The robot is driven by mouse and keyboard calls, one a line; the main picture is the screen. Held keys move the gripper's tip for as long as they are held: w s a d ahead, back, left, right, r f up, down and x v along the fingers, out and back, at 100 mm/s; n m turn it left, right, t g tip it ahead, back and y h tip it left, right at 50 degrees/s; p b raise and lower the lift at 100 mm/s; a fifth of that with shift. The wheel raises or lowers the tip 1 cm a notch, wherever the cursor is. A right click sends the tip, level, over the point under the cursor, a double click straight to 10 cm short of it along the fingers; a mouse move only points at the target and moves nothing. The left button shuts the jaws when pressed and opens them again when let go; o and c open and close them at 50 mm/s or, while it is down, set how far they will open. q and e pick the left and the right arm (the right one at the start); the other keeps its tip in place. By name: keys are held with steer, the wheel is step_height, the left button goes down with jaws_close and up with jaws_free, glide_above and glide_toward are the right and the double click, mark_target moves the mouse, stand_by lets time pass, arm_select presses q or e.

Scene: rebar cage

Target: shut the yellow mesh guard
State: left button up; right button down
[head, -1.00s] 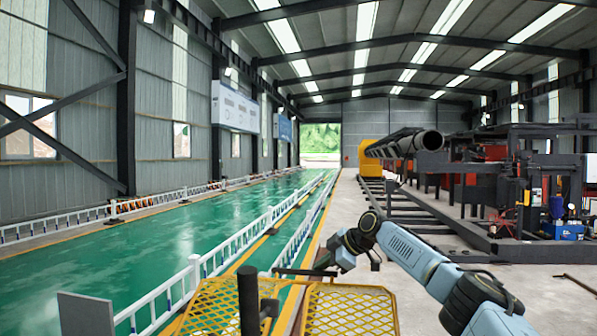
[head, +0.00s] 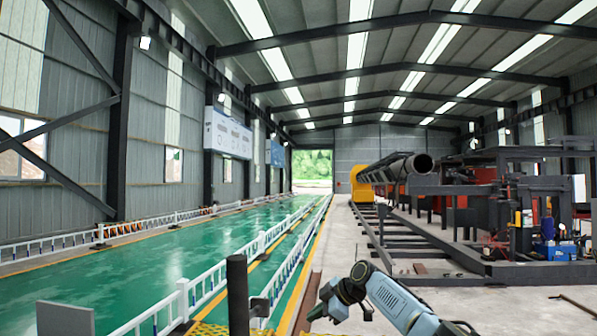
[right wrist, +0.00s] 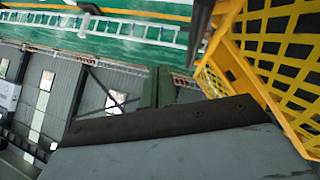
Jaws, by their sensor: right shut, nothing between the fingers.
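The yellow mesh guard shows at the right of the right wrist view (right wrist: 285,38), with a flat yellow frame edge running down beside the mesh. In the head view only a sliver of yellow mesh (head: 208,328) shows at the bottom edge; the rest is out of frame. My right gripper (head: 318,313) is at the bottom centre of the head view, to the right of that sliver. In the right wrist view its two fingers (right wrist: 157,88) are together and empty, left of the yellow frame and apart from it in the picture. My left gripper is not in view.
A dark upright post (head: 237,290) stands close in front, with a grey panel (head: 65,318) at lower left. White railings (head: 183,300) run along the green floor. Machinery (head: 520,215) and a large pipe (head: 410,167) stand at right. Concrete floor beyond my right arm is open.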

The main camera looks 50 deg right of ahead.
steer(key=b+v, duration=0.4)
steer(key=v, duration=0.9)
steer(key=shift+s, duration=0.15)
steer(key=shift+r, duration=0.1)
